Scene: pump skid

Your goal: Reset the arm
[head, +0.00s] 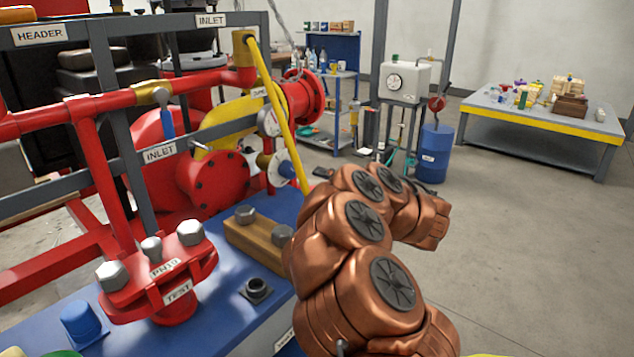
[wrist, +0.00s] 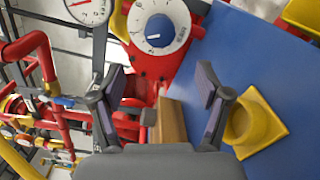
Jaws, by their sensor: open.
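My arm (head: 365,240), a chain of copper links, reaches across the front of the pump skid in the head view. My gripper (wrist: 160,72) is open in the wrist view, its two dark fingers spread with nothing held between them. Beyond the fingers are a white dial with a blue knob (wrist: 158,30) and red pipework. The wooden block (wrist: 171,120) shows between and below the fingers. In the head view the gripper is mostly hidden behind my arm.
A yellow cone-like piece (wrist: 252,122) is beside the right finger. A blue drum (head: 435,153) and a yellow-edged table (head: 530,128) stand behind. Floor at right is clear.

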